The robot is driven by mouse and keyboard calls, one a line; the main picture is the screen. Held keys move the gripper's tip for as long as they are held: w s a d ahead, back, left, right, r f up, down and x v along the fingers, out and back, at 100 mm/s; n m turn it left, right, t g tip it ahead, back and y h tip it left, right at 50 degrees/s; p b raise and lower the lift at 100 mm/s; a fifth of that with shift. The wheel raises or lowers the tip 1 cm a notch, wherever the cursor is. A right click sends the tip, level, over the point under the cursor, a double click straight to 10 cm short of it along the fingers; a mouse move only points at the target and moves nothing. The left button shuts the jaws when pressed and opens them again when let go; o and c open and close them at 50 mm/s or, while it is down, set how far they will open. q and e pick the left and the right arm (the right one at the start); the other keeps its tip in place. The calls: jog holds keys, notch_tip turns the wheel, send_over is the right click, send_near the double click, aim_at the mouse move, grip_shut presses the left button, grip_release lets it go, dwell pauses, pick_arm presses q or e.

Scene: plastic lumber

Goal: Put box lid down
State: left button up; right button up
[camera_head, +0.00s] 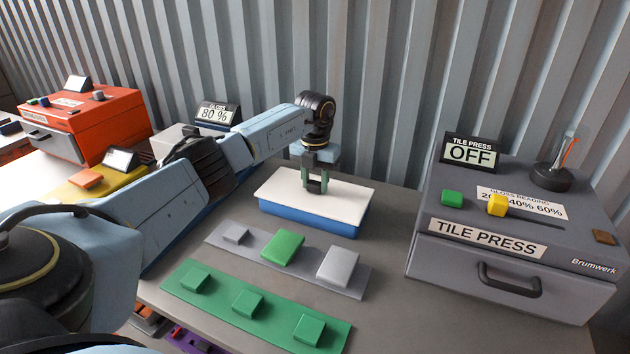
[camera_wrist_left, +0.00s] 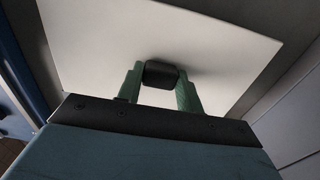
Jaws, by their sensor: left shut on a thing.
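A white box lid (camera_head: 335,195) lies flat over a blue box (camera_head: 300,219) in the middle of the table; I see no clear gap between them. My left gripper (camera_head: 316,188) points down at the lid's middle, with its green fingers shut on the dark lid knob. In the left wrist view the lid (camera_wrist_left: 215,35) fills the top of the picture. There the dark knob (camera_wrist_left: 160,74) sits between the fingers of the left gripper (camera_wrist_left: 160,85). My right gripper is not in view.
A grey tile press (camera_head: 520,235) reading OFF stands at right. A grey strip (camera_head: 255,253) and a green strip (camera_head: 220,300) with tiles lie in front of the box. A corrugated wall stands behind.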

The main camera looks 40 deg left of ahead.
aim_at(315, 182)
pick_arm(q)
jog(key=shift+f, duration=0.1)
jog(key=o, duration=1.1)
jog(key=shift+o, duration=0.5)
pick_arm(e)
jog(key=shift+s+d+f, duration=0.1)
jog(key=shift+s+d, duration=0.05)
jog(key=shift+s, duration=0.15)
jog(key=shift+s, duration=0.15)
pick_arm(q)
notch_tip(315, 182, up, 12)
jog(key=p, duration=0.1)
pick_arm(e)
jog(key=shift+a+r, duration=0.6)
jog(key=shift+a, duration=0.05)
